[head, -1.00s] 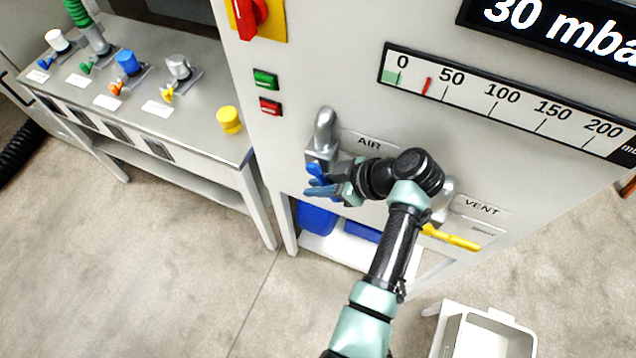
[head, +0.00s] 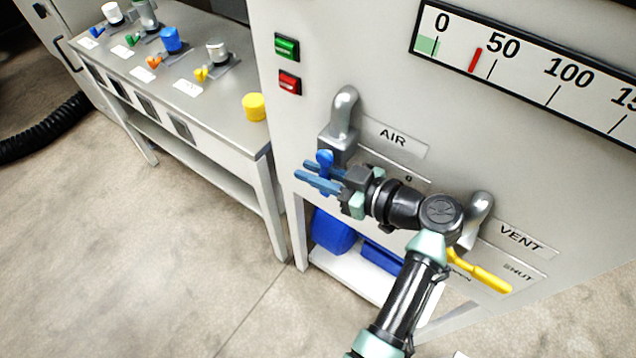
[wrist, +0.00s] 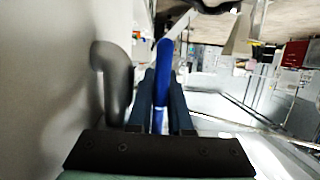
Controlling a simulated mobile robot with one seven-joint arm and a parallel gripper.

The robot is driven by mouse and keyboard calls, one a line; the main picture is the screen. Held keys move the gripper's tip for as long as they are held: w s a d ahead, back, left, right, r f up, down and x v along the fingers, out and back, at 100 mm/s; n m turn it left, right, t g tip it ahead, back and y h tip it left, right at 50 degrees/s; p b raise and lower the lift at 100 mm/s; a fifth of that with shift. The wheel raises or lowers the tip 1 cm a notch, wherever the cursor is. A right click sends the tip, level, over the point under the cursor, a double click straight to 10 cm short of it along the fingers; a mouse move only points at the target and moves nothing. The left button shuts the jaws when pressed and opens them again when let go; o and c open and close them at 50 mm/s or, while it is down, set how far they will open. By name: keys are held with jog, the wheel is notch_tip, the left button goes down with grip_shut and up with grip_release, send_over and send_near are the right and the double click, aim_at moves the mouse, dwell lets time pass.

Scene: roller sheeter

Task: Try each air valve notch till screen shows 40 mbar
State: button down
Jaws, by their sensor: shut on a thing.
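The blue handle of the air valve (head: 324,158) sticks up between the fingers of my gripper (head: 318,178), below the grey pipe bend (head: 343,118) beside the AIR label (head: 393,138). In the wrist view the blue handle (wrist: 162,72) stands between the two dark fingers (wrist: 163,100), which are shut on it. The valve's notch marks are mostly hidden behind my gripper.
The yellow vent handle (head: 480,270) sits right of my wrist, near the SHUT mark. Green (head: 287,46) and red (head: 289,83) buttons are at upper left. A side bench (head: 190,105) with several small valves stands left. Open floor lies in front.

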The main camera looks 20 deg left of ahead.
jog(key=shift+a, duration=0.1)
jog(key=shift+r, duration=0.1)
dwell(0.4)
jog(key=c, duration=0.8)
grip_release()
jog(key=shift+c, duration=0.2)
jog(key=shift+r, duration=0.1)
